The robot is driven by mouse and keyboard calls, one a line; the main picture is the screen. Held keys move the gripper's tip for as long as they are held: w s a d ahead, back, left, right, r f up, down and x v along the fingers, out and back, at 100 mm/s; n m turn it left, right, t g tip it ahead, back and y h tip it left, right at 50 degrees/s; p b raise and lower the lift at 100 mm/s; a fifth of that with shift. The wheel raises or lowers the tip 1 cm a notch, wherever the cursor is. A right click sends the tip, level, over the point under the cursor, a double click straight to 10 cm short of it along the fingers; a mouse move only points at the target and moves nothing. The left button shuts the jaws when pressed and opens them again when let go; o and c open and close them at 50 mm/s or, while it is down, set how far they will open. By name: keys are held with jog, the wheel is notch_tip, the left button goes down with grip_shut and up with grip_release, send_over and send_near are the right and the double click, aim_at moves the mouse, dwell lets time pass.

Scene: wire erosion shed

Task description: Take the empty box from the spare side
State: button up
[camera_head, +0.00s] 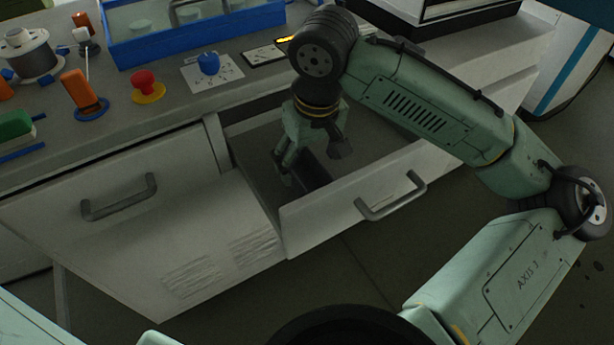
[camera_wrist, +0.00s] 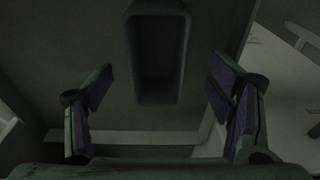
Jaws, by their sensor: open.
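The empty box is a small dark open-topped box (camera_head: 310,173) lying in the pulled-out drawer (camera_head: 335,208). In the wrist view the box (camera_wrist: 158,88) is seen from above, upper middle, and looks empty inside. My gripper (camera_head: 312,158) points down into the drawer over the box, its fingers spread. In the wrist view the purple-padded fingers (camera_wrist: 160,92) stand wide apart to the left and right of the box's near end, with gaps on both sides. I cannot tell how far the fingertips are above the drawer floor. Part of the box is hidden by my gripper in the head view.
The drawer's front and side walls stand close around my gripper. On the worktop behind are a blue-framed tray (camera_head: 200,40), a red button (camera_head: 146,82), a blue knob (camera_head: 208,63), an orange-handled item (camera_head: 78,93) and a wire spool (camera_head: 30,52). A closed drawer (camera_head: 120,195) is to the left.

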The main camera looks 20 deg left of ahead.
aim_at(305, 182)
jog(key=f, duration=0.3)
jog(key=w+f, duration=0.1)
jog(key=f, duration=0.1)
jog(key=shift+a, duration=0.35)
jog(key=c, duration=1.3)
